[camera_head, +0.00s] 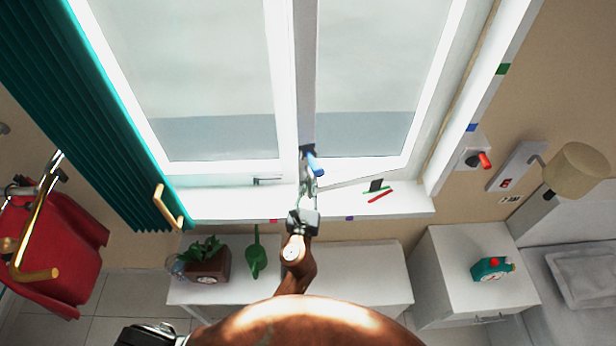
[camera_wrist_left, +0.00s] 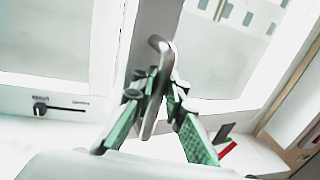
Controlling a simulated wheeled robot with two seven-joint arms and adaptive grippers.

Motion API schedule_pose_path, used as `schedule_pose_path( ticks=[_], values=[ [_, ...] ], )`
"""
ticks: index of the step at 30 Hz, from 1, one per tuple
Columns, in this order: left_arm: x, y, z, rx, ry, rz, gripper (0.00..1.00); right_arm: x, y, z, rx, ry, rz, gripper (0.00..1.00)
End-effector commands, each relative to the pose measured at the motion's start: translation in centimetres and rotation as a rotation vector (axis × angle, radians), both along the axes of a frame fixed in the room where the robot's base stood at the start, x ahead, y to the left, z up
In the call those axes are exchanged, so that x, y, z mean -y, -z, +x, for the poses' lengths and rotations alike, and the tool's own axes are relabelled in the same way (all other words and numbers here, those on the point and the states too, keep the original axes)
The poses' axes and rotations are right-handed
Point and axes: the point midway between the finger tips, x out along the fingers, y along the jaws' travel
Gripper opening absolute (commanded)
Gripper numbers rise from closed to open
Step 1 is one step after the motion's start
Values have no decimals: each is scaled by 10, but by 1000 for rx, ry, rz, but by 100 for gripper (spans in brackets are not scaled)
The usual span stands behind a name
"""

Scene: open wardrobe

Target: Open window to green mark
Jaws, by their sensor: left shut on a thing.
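The window's right sash (camera_head: 309,75) has a white frame around a pale pane. Its lower edge slants against the sill, so it looks slightly ajar. My left gripper (camera_head: 313,180) is at the inner edge of this sash. In the left wrist view the green-padded fingers (camera_wrist_left: 160,100) are shut on the grey metal window handle (camera_wrist_left: 160,45); the contact is partly hidden. A green mark (camera_head: 502,69) is on the right window reveal, with a blue mark (camera_head: 471,127) below it. A pink mark (camera_head: 273,221) and a purple mark (camera_head: 350,217) are on the sill's front edge.
A black item (camera_head: 376,185) and a red stick (camera_head: 380,196) lie on the sill right of my gripper. A plant box (camera_head: 208,267) and a green watering can (camera_head: 257,258) stand below. A teal curtain (camera_head: 85,110) hangs left. A lamp (camera_head: 577,170) is at right.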

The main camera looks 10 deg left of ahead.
Motion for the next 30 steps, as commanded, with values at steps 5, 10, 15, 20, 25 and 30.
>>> schedule_pose_path(
  ticks=[5,10,15,20,25,30],
  values=[
    [-1,1,0,-2,-2,0,0,0,0,0,0,0,0,41],
    [-1,1,0,-1,-1,0,21,0,0,0,1,0,0,41],
    [-1,1,1,-1,-1,0,28,-3,0,1,1,0,3,41],
    [-1,0,0,-1,0,0,28,-5,1,2,2,0,5,41],
    [0,2,-10,-2,0,1,28,-3,0,3,3,0,3,41],
    [3,2,-40,-3,0,2,28,-3,0,2,2,0,3,41]
  ],
)
